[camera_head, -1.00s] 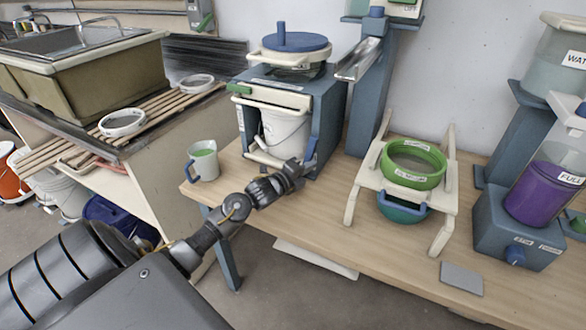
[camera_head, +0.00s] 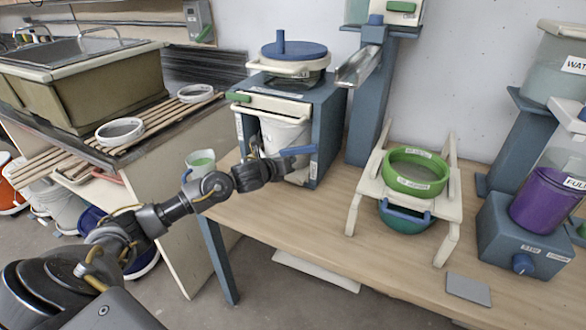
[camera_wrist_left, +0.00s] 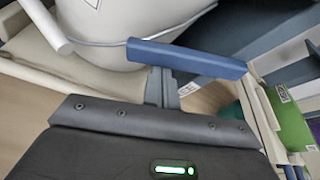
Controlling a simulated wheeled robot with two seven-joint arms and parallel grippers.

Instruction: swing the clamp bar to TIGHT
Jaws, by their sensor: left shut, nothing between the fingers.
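The clamp bar (camera_head: 299,150) is a blue bar at the right front of the blue mixer housing (camera_head: 329,135). It now lies roughly level, pointing left across the opening. The white bucket (camera_head: 283,135) stands behind it inside the housing. My left gripper (camera_head: 282,168) is shut and empty, just below the bar. In the left wrist view the blue bar (camera_wrist_left: 186,58) crosses just beyond the fingertips (camera_wrist_left: 162,85), close to them; I cannot tell whether they touch. Any TIGHT mark is not readable. My right gripper is not in view.
A white jug (camera_head: 201,163) with green contents stands left of the housing, partly behind my left arm. A sieve stand with a green ring (camera_head: 415,172) stands to the right. The wooden table top (camera_head: 320,225) is clear in front of the housing.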

